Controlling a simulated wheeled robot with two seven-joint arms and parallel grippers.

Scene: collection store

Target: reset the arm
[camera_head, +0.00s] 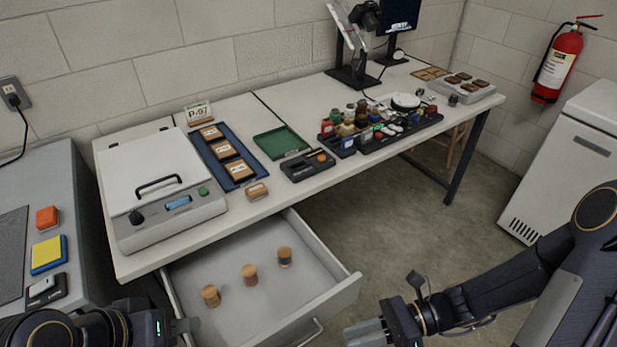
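My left gripper (184,328) is at the bottom edge, in front of the open drawer's left side. It is partly cut off by the picture edge, so its opening cannot be made out. I see nothing held in it. My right gripper (364,332) is low in front of the drawer's right corner, above the floor. Its pale fingers lie close together with nothing seen between them.
An open drawer (335,292) juts out under the table and holds three cork-topped jars (249,274). On the table are a lidded device (160,215), a blue tray (203,146), a green tray (280,142) and a black bottle rack (425,122).

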